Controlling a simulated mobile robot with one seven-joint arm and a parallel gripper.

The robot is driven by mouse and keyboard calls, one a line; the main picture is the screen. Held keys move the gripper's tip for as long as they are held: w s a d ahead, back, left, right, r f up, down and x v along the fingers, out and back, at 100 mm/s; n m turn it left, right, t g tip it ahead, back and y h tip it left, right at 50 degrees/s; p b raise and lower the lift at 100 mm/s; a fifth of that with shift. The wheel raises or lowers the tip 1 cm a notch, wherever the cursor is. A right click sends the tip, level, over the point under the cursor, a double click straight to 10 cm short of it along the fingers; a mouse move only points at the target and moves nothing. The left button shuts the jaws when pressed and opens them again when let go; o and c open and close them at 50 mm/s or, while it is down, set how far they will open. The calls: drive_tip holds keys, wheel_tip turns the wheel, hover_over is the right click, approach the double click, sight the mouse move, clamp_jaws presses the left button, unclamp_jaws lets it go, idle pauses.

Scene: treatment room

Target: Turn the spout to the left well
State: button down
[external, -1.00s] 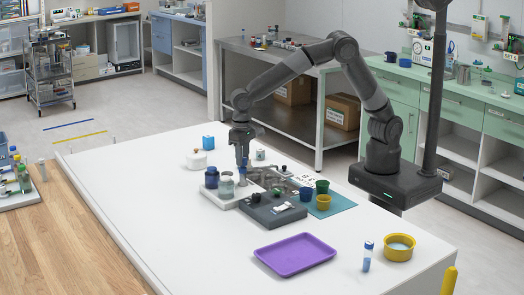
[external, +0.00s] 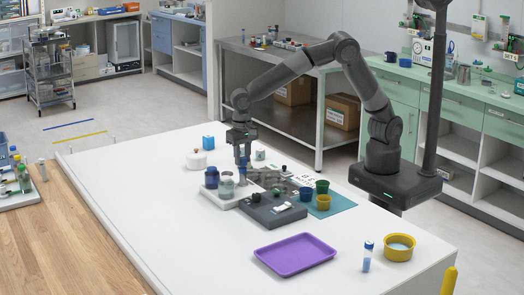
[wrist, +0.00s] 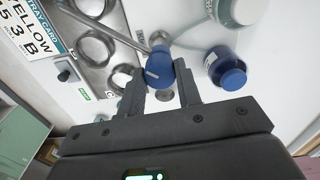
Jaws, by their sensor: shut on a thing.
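My gripper (wrist: 161,86) is shut on a blue handle (wrist: 158,66), with one finger on either side of it in the wrist view. A thin metal spout (wrist: 112,33) runs from beside the handle toward the upper left, over the edge of a metal plate. The plate has several round wells (wrist: 96,48) in a row along its length. Which well the spout's tip lies over cannot be told. In the external view, my gripper (external: 243,160) points down at the far end of the metal fixture, and the handle is mostly hidden.
A blue-capped bottle (wrist: 226,68) and a pale jar (wrist: 238,10) stand close to the gripper. A grey box (external: 272,212) with a knob is in front of the fixture.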

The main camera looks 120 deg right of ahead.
drive_tip(key=c, duration=1)
unclamp_jaws()
drive_tip(key=shift+c, duration=0.2)
wheel_tip(320, 180, up, 11)
drive_tip(key=shift+f, duration=0.1)
